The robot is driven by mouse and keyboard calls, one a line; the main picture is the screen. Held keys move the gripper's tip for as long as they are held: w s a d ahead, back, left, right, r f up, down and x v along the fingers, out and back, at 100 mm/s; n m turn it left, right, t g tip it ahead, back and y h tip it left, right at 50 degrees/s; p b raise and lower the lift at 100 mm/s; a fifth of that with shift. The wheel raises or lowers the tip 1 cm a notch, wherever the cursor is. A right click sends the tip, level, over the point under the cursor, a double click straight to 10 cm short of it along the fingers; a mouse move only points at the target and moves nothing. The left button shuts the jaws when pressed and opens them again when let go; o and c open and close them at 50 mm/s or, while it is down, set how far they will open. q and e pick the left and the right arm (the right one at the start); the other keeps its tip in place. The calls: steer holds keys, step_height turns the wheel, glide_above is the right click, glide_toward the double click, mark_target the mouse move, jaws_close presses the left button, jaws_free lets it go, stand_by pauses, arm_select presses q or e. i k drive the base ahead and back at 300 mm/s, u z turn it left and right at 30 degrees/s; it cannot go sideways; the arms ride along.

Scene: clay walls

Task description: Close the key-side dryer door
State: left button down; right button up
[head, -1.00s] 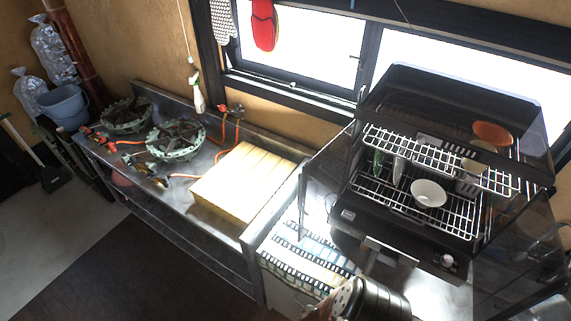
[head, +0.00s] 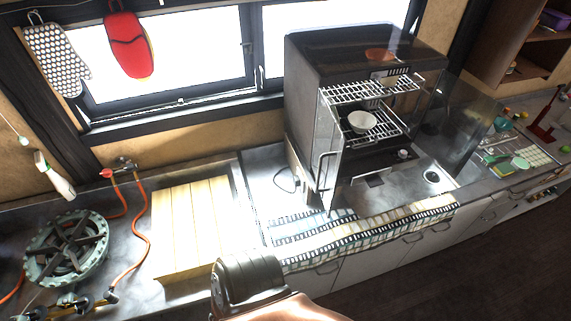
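The dish dryer (head: 345,50) is a black cabinet on the counter below the window. It has two clear doors, and both stand open. The left door (head: 328,150), with an upright handle, sticks out toward me at the left of the opening. The right door (head: 462,115) is swung out to the right. A small knob (head: 403,154) shows at the low front, right of the middle; I cannot make out a key. One of my arms shows at the bottom middle, below the dryer and apart from it. Neither gripper is in view.
A white bowl (head: 362,122) sits on the wire racks (head: 375,140). A checked cloth (head: 370,232) lies along the counter's front edge. A wooden board (head: 192,225) and a gas burner (head: 68,248) are at the left. Dishes on a mat (head: 515,160) are at the right.

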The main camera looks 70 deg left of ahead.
mark_target(328, 134)
steer(key=z, duration=0.05)
steer(key=k, duration=0.1)
steer(key=u, duration=1.2)
